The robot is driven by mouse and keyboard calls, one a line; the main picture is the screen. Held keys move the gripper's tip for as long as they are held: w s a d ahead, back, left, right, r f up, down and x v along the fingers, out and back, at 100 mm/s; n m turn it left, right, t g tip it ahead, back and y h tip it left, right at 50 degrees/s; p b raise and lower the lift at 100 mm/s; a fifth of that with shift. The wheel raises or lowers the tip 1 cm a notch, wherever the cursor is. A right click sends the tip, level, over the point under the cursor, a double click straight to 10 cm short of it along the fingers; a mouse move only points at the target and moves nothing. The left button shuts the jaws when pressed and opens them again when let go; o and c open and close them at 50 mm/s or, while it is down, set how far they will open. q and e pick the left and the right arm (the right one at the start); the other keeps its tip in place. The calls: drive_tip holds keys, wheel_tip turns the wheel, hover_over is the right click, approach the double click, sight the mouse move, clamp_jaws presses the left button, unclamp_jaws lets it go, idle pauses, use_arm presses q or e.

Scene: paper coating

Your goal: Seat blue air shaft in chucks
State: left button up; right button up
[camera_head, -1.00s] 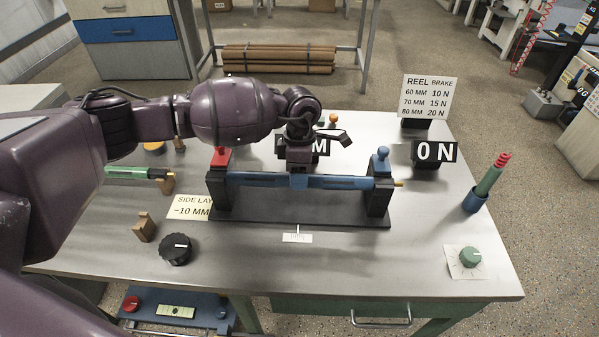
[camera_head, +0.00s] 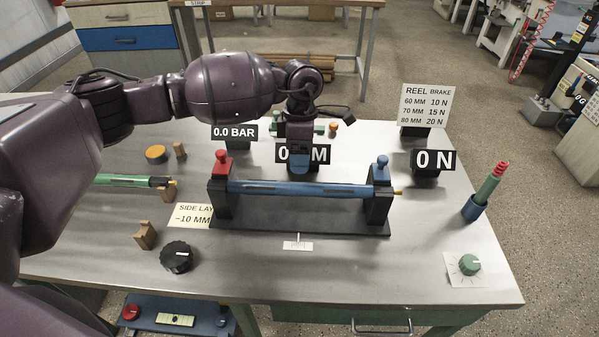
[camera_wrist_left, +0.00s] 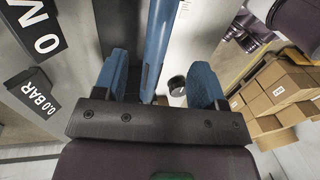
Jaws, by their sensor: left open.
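The blue air shaft (camera_head: 300,188) lies level across the black stand (camera_head: 300,221), its ends at the two upright chucks. The left chuck (camera_head: 221,190) has a red knob on top and the right chuck (camera_head: 380,195) a blue one. My left gripper (camera_head: 299,168) is above and just behind the shaft's middle, apart from it. In the left wrist view the gripper (camera_wrist_left: 162,88) is open, with the shaft (camera_wrist_left: 158,45) seen between its blue fingers. How deep the shaft's ends sit in the chucks is hard to tell. My right gripper is not in view.
Display signs stand behind the stand, including "0 N" (camera_head: 435,161) and "0.0 BAR" (camera_head: 235,133). A green shaft (camera_head: 125,180) lies at left. A black knob (camera_head: 176,257) and green knob (camera_head: 469,264) are in front.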

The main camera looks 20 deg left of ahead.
use_arm(q)
drive_tip(key=r, duration=0.3)
drive_tip(key=shift+w+a+r, duration=0.1)
drive_tip(key=shift+w+r, duration=0.05)
drive_tip(key=shift+w, duration=0.15)
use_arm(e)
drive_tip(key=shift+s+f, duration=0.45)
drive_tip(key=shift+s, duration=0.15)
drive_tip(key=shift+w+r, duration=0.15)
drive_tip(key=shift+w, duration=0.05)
